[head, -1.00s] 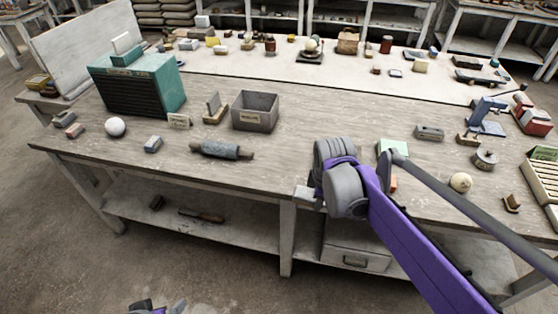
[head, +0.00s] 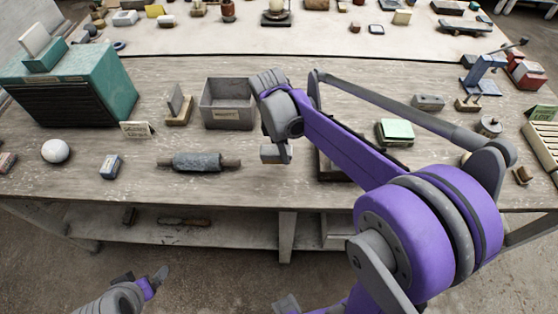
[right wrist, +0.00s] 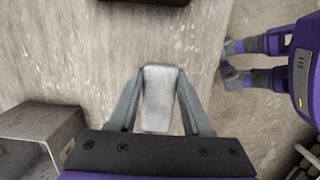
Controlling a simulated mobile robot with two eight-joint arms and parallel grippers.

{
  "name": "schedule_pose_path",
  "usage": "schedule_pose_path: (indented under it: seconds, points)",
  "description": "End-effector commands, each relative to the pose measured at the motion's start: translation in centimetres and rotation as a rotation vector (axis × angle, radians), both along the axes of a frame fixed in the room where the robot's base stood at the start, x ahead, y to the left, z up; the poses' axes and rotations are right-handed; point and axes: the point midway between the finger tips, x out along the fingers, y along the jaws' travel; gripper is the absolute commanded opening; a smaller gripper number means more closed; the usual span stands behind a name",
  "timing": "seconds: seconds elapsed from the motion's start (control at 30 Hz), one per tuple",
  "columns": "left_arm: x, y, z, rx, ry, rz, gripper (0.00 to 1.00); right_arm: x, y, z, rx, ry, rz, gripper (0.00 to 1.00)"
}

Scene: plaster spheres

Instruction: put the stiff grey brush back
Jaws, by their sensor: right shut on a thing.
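My right gripper (right wrist: 160,100) is shut on a pale grey block-like thing (right wrist: 160,85), seemingly the stiff grey brush; no bristles show. In the head view the held thing (head: 276,153) is over the near part of the workbench, in front and right of the grey open bin (head: 228,122). The bin has a small label and also shows in the right wrist view (right wrist: 25,122), at the lower left. My left gripper (head: 142,277) is low at the bottom left of the head view, its fingers apart and empty, off the bench.
A grey roller-like piece (head: 200,162) lies near the bench's front edge. A white ball (head: 55,151), a small block (head: 110,167), a label card (head: 137,129) and a green cabinet (head: 70,90) stand left. A dark tray (head: 335,170) is partly behind my right arm.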

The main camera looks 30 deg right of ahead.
Motion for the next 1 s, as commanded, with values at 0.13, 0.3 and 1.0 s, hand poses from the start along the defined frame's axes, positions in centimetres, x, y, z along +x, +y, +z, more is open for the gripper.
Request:
schedule_pose_path:
  seconds: [0.13, 0.3, 1.0]
  points:
    - [-0.1, 0.0, -0.2, 0.0, 0.001, 0.0, 1.0, 0.0, 0.0, -2.0, 0.0, 0.0, 0.0, 0.0]
    - [-0.1, 0.0, -0.3, 0.0, 0.002, 0.0, 1.0, 0.0, 0.0, -4.0, 0.0, -0.001, 0.0, 0.0]
    - [-0.2, 0.0, -0.7, 0.0, 0.004, 0.0, 1.0, 0.0, 0.0, -6.6, 0.0, -0.001, 0.0, 0.72]
